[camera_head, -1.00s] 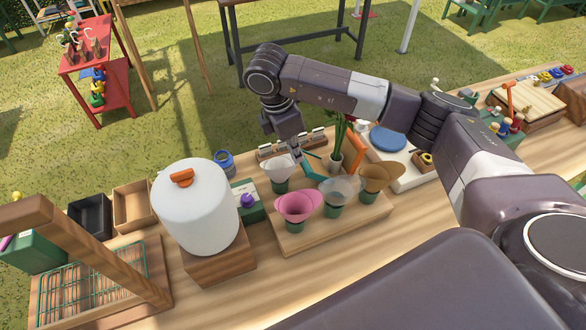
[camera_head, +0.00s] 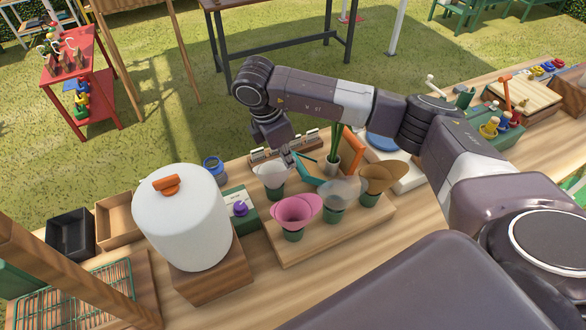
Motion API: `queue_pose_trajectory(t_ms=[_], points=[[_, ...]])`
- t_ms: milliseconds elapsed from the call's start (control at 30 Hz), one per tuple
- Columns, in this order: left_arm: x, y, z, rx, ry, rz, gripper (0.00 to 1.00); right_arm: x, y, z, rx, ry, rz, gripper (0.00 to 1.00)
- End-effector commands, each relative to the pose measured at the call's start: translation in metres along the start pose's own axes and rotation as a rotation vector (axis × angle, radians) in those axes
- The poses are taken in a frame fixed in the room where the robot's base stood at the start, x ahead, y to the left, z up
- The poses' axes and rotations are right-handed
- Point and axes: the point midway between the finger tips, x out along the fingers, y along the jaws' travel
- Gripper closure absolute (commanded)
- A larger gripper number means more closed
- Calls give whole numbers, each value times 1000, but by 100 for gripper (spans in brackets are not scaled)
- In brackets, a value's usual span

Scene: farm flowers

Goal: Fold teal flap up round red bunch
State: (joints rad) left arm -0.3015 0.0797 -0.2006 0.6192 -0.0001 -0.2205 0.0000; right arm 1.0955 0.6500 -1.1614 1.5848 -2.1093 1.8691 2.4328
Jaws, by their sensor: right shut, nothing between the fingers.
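The teal flap (camera_head: 308,174) is a narrow teal piece at the back of the wooden stand (camera_head: 290,252), between the white cone (camera_head: 271,172) and the grey translucent cone (camera_head: 343,190). My right gripper (camera_head: 289,159) is shut and points down just behind the white cone, beside the upper left end of the teal flap. I cannot tell whether it touches the flap. No red bunch can be made out; the cones and my gripper hide part of that area. My left gripper is not in view.
A pink cone (camera_head: 296,212) and a brown cone (camera_head: 378,178) stand in green cups on the stand. Green stems (camera_head: 334,144) and an orange piece (camera_head: 351,153) rise behind. Bare tabletop lies in front of the stand.

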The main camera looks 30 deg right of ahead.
Motion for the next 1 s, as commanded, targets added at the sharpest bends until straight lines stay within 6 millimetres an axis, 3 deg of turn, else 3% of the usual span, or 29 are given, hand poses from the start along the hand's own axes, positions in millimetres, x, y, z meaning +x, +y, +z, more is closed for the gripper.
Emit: queue_pose_trajectory(t_ms=[500, 1000], points=[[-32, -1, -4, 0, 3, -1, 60, 81, -1, 0, -1, -1, -4, 100], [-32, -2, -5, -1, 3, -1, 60, 92, 0, 0, -1, 0, -1, 100]])
